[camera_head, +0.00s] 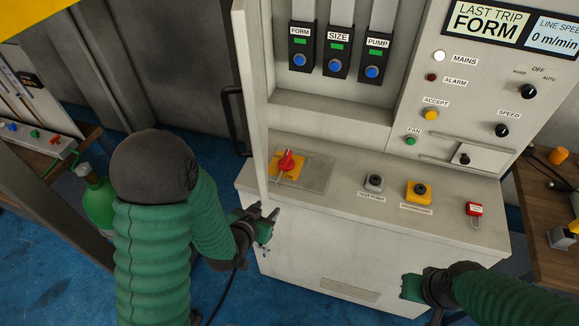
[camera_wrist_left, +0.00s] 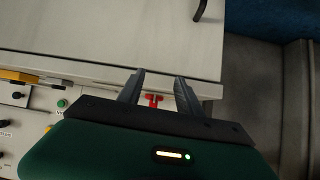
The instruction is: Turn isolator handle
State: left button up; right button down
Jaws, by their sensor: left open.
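The isolator handle (camera_head: 287,160) is a red rotary knob on a yellow plate, on the cabinet's ledge at the left. In the left wrist view the red handle (camera_wrist_left: 154,100) shows between the fingers, just beyond a pale panel edge. My left gripper (camera_head: 268,222) is open and empty, in front of the ledge and below the handle, apart from it. Its two fingers (camera_wrist_left: 158,76) are spread in the left wrist view. My right gripper (camera_head: 412,287) is low at the right, in front of the cabinet; its finger opening is unclear.
A pale cabinet door (camera_head: 250,100) with a black pull handle (camera_head: 231,118) stands open just left of the isolator. A green cylinder (camera_head: 97,200) stands at the left.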

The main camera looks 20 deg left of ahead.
pick_arm(q)
jog(key=t, duration=0.3)
jog(key=shift+w+d+r+t+b, duration=0.2)
jog(key=shift+w+r+t+b, duration=0.05)
jog(key=shift+w+t+b, duration=0.15)
jog(key=t, duration=0.3)
send_near(282, 167)
jog(key=shift+w+d+n, duration=0.25)
jog(key=shift+w+n, duration=0.15)
jog(key=shift+w, duration=0.6)
jog(key=w, duration=1)
jog(key=shift+a+f+p, duration=0.2)
jog(key=shift+p, duration=0.2)
jog(key=shift+w+d, duration=0.15)
jog(key=shift+d, duration=0.05)
pick_arm(e)
jog(key=shift+s+a+r, duration=0.15)
jog(key=shift+s+a, duration=0.05)
jog(key=shift+s, duration=0.2)
pick_arm(q)
jog(key=shift+a, duration=0.1)
grip_shut()
pick_arm(e)
jog(key=shift+a, duration=0.1)
